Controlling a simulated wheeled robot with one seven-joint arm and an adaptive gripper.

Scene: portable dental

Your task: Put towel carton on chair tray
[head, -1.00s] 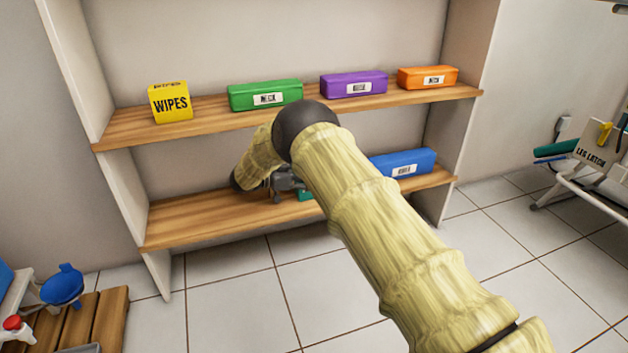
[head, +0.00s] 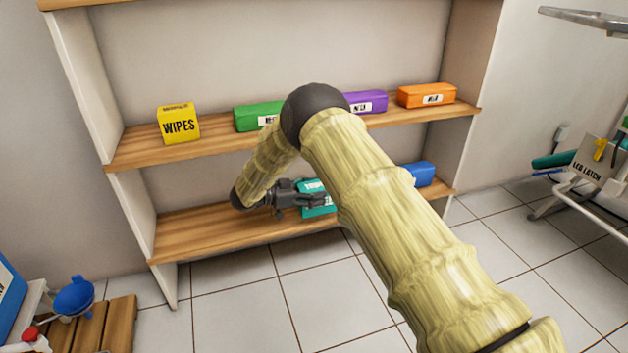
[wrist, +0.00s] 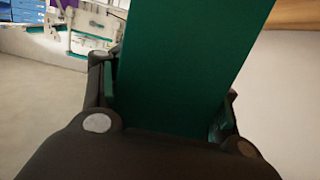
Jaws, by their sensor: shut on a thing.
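My gripper (head: 312,198) is shut on a teal carton (head: 318,187) at the lower shelf, left of a blue box. The carton's white label is partly covered by my gripper and arm, so I cannot read it. In the wrist view the carton (wrist: 185,70) fills the space between the two fingers of my gripper (wrist: 168,105). I cannot tell whether it still touches the shelf. A grey tray-like panel (head: 590,20) shows at the top right edge, above a white-framed piece with a "LEG LATCH" sign; I cannot tell if it is the chair tray.
The upper shelf (head: 215,142) holds a yellow wipes box (head: 178,123) and green (head: 255,116), purple (head: 367,101) and orange (head: 427,95) boxes. A blue box (head: 424,174) lies on the lower shelf (head: 190,232).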

